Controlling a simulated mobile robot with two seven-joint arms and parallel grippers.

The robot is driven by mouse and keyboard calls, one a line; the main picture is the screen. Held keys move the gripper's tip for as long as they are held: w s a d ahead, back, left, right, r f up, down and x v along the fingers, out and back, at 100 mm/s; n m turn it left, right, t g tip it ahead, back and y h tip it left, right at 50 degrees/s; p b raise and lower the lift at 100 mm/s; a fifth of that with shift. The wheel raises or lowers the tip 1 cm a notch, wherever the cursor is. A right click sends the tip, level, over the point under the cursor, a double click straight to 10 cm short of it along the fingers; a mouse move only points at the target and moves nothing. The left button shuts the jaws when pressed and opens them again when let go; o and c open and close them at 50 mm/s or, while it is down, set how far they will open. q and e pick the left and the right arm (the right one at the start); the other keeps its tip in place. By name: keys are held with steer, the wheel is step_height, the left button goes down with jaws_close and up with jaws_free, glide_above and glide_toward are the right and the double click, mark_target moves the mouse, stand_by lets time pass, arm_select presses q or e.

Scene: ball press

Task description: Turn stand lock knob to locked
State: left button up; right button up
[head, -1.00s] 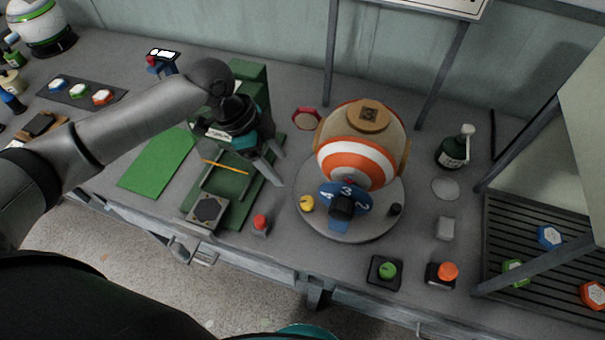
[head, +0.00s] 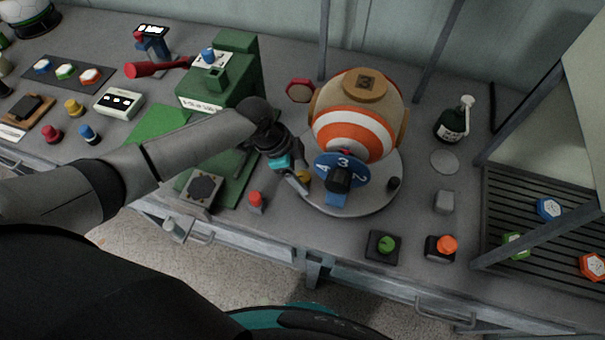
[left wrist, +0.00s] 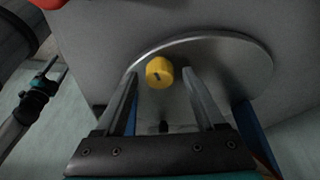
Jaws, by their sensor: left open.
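The yellow stand knob (head: 304,176) sits on the left side of the round grey stand (head: 345,206), partly hidden by my gripper in the head view. In the left wrist view the yellow knob (left wrist: 160,72) has a short dark mark on its face. My left gripper (head: 300,186) is open. In the left wrist view its two fingers (left wrist: 160,75) reach to either side of the knob, with gaps visible. I cannot tell whether either finger touches it. The striped orange and white ball (head: 352,138) rests on the stand, behind a blue numbered dial (head: 342,168). My right gripper is not in view.
A red button (head: 256,200) stands just left of the stand. A black knob (head: 394,183) is on the stand's right side. Green (head: 384,246) and orange (head: 444,246) buttons lie in front. The green press (head: 225,75) is behind my left arm.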

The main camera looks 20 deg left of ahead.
arm_select(q)
steer(key=shift+d+f, duration=0.1)
steer(key=shift+f, duration=0.1)
jaws_close()
stand_by(0.6)
